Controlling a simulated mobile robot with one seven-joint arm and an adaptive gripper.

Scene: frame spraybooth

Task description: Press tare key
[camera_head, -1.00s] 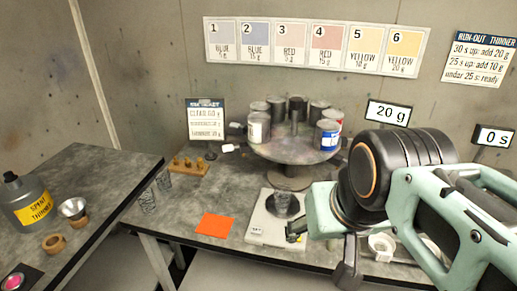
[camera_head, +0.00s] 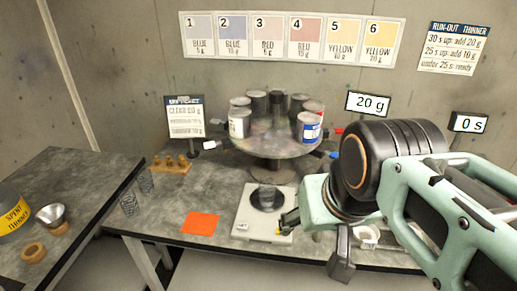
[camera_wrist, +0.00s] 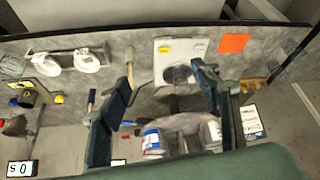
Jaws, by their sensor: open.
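I cannot read which is the tare key. In the wrist view the scale (camera_wrist: 163,70) appears inverted, with the yellow spot (camera_wrist: 164,48) near its corner. My gripper (camera_head: 313,242) is open and empty at the scale's right front. Its fingers are spread in the wrist view (camera_wrist: 164,60). Contact with the scale cannot be told.
A turntable (camera_head: 275,147) with several paint cans stands behind the scale. A display reads 20 g (camera_head: 368,103).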

